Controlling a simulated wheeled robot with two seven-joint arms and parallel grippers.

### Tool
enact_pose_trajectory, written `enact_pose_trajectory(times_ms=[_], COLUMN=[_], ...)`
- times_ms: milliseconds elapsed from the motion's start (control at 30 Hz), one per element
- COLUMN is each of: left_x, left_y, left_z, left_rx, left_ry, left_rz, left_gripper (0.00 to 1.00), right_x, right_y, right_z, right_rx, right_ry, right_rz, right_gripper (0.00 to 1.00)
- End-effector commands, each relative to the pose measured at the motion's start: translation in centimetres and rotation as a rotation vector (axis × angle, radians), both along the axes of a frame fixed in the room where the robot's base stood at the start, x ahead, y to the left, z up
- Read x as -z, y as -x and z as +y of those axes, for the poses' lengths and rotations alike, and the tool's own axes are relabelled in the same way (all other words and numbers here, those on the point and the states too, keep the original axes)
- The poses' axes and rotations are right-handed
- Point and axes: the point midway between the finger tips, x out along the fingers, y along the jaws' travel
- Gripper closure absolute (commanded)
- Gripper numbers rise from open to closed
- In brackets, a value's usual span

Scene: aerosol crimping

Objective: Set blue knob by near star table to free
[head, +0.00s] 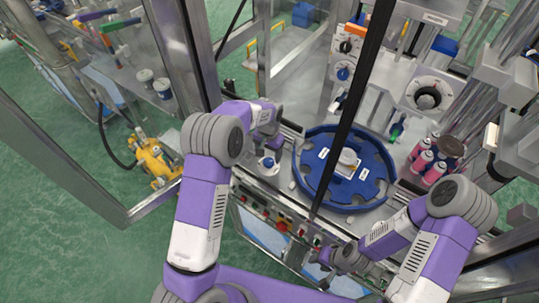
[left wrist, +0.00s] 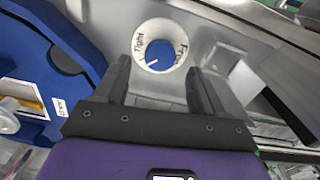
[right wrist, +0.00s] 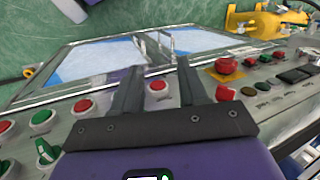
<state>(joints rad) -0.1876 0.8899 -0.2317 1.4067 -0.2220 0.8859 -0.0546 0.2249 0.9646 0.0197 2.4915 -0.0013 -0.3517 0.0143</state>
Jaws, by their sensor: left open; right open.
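The blue knob (left wrist: 160,54) sits on a white dial marked "Tight" on the left and "Free" on the right in the left wrist view. Its white pointer line points down-left in that picture, toward the Tight side rather than Free. It also shows in the head view (head: 268,162), beside the blue star table (head: 308,182). My left gripper (left wrist: 158,66) is open above the knob, one finger on each side in the picture; I see no contact. My right gripper (right wrist: 158,66) is open and empty over the front button panel, far from the knob.
Red and green buttons (right wrist: 82,105) line the front panel below my right gripper. Pink cans (head: 425,162) stand right of the star table. Another blue knob (head: 343,73) and a black dial (head: 428,97) are farther back. Metal frame posts surround the station.

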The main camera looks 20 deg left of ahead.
Motion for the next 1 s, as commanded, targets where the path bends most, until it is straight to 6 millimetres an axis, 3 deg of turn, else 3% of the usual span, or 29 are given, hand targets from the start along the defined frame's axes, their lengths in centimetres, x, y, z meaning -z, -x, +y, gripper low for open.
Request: enact_pose_trajectory(times_ms=[233,600,900,1000], left_x=[3.3,3.9,3.9,3.9], left_y=[0.0,0.0,0.0,0.0], left_z=[0.0,0.0,0.0,0.0], left_rx=[0.0,-0.001,-0.001,-0.001], left_ry=[0.0,0.001,0.001,0.001], left_rz=[0.0,-0.001,-0.002,-0.002], left_gripper=[0.31,0.31,0.77,0.87], right_x=[-0.4,-0.4,-0.4,-0.4], right_y=[0.0,-0.1,-0.1,-0.1], right_z=[0.0,0.0,0.0,0.0], right_rx=[0.0,0.0,0.0,0.0], right_ry=[0.0,0.0,0.0,0.0], right_rz=[-0.001,-0.001,-0.001,-0.001], right_gripper=[0.57,0.57,0.57,0.57])
